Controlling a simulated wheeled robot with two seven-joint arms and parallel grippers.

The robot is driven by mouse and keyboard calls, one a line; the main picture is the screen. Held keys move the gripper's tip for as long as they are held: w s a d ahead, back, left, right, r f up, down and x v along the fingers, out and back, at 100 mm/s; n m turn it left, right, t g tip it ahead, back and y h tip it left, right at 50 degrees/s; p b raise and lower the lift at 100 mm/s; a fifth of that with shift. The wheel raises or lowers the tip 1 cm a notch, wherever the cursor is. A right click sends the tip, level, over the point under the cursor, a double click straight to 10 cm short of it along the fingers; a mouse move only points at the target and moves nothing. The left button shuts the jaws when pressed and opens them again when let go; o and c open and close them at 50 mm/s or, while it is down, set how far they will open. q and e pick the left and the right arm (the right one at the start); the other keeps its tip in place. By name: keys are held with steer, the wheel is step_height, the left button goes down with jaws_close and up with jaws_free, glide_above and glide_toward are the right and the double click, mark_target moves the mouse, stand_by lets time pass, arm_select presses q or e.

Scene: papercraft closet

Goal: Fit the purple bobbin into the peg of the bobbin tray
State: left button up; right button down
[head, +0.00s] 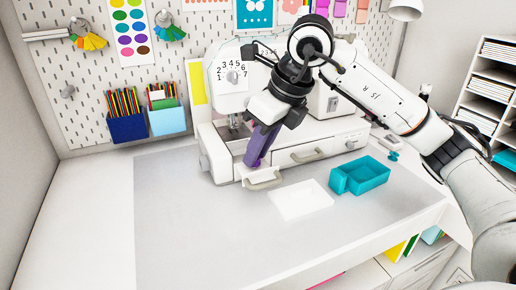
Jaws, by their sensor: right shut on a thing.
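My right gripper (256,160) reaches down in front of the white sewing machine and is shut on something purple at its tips. That is the purple bobbin (254,163), small and mostly hidden by the violet fingers. It is just above a small white piece with a handle (262,180) at the machine's front. A flat white tray (302,200) lies on the mat to the right of it. I cannot tell which of these is the bobbin tray, and no peg can be made out. My left gripper is out of view.
The sewing machine (222,150) stands behind the gripper, with a handled drawer (318,150). A teal open box (362,176) and small teal items (392,142) lie to the right. The grey mat (190,235) is clear at front and left.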

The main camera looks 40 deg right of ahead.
steer(key=shift+f+b, duration=0.3)
steer(key=shift+f, duration=0.2)
steer(key=c, duration=1.5)
jaws_free()
steer(key=shift+r, duration=0.15)
steer(key=v, duration=1)
steer(key=shift+s, duration=0.1)
